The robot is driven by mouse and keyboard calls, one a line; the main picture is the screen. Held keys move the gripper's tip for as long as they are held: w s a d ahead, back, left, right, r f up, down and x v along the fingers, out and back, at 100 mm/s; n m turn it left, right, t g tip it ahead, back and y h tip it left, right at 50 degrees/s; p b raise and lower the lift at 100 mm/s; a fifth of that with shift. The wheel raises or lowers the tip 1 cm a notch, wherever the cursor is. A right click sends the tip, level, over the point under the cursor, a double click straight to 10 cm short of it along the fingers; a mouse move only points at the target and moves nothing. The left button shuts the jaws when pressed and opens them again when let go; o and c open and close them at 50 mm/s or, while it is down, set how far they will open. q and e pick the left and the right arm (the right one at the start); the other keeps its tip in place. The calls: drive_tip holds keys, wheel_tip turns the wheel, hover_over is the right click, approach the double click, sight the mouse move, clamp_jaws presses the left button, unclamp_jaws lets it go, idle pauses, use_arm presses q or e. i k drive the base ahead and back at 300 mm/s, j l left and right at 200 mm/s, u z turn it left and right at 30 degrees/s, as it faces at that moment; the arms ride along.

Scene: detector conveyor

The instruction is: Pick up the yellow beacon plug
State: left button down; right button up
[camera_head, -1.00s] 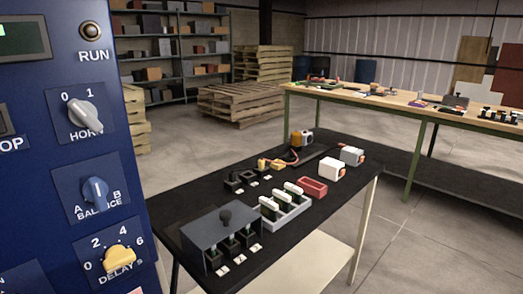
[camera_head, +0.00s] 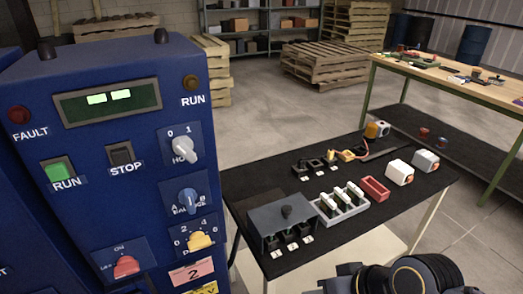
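A small yellow plug (camera_head: 347,155) with a cable lies at the back of the black-topped table (camera_head: 345,234), beside a row of dark sockets (camera_head: 315,164). A small yellow piece (camera_head: 331,157) also shows at the end of that row. An orange beacon-like part (camera_head: 372,131) stands just behind, near a white one. I cannot tell details of the plug at this size. A dark part of my arm with gold rings shows at the bottom right, well in front of the table. Neither gripper's fingers show.
A blue control cabinet (camera_head: 100,190) with knobs and buttons fills the left. The table also holds a grey box (camera_head: 283,218), a grey rack (camera_head: 341,208), a red tray (camera_head: 375,189) and two white blocks (camera_head: 399,173). A wooden-topped bench (camera_head: 440,80) and pallets stand behind.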

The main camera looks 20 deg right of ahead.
sight(330, 155)
drive_tip(key=l+u, duration=0.9)
drive_tip(key=k+l+u, duration=0.2)
drive_tip(key=l+u, duration=0.2)
drive_tip(key=k+l+u, duration=0.2)
drive_tip(key=l+u, duration=0.25)
